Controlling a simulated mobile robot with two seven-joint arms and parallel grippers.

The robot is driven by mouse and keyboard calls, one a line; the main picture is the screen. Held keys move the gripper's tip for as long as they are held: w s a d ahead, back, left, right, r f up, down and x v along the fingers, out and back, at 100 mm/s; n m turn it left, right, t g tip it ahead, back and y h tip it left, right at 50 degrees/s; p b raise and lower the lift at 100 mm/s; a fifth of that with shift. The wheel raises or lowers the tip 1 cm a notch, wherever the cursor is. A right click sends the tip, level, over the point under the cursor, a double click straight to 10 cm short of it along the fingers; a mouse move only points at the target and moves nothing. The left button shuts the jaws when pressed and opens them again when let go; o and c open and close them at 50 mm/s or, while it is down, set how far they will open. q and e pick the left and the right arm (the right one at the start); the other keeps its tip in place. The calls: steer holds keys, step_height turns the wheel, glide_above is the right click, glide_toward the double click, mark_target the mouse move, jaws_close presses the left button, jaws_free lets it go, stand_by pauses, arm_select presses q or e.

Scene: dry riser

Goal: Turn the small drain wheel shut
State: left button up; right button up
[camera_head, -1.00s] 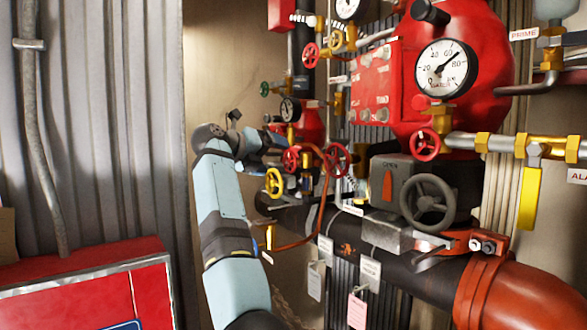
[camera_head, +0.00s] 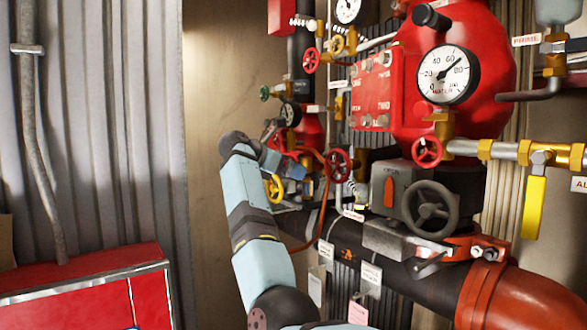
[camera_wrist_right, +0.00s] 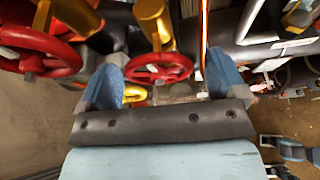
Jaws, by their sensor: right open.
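In the right wrist view a small red handwheel (camera_wrist_right: 158,68) on a brass stem lies between the fingertips of my right gripper (camera_wrist_right: 157,85). The gripper is open, its blue fingers on either side of the wheel; I cannot tell whether either touches. In the head view my right gripper (camera_head: 290,180) is at the valve cluster, partly hidden by its own arm. A yellow handwheel (camera_head: 273,187) shows beside it, and a red handwheel (camera_head: 337,163) stands to its right. No readable label marks which one is the drain wheel. My left gripper is not identifiable.
A larger red wheel (camera_wrist_right: 38,48) is close to the left finger. A dark grey handwheel (camera_head: 430,208), a pressure gauge (camera_head: 447,75) and a thick black pipe (camera_head: 395,265) stand to the right. Hanging tags (camera_head: 370,280) and a copper tube (camera_head: 322,190) crowd the area.

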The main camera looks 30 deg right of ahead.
steer(key=shift+x, duration=1.1)
steer(key=c, duration=0.9)
steer(key=shift+f, duration=0.1)
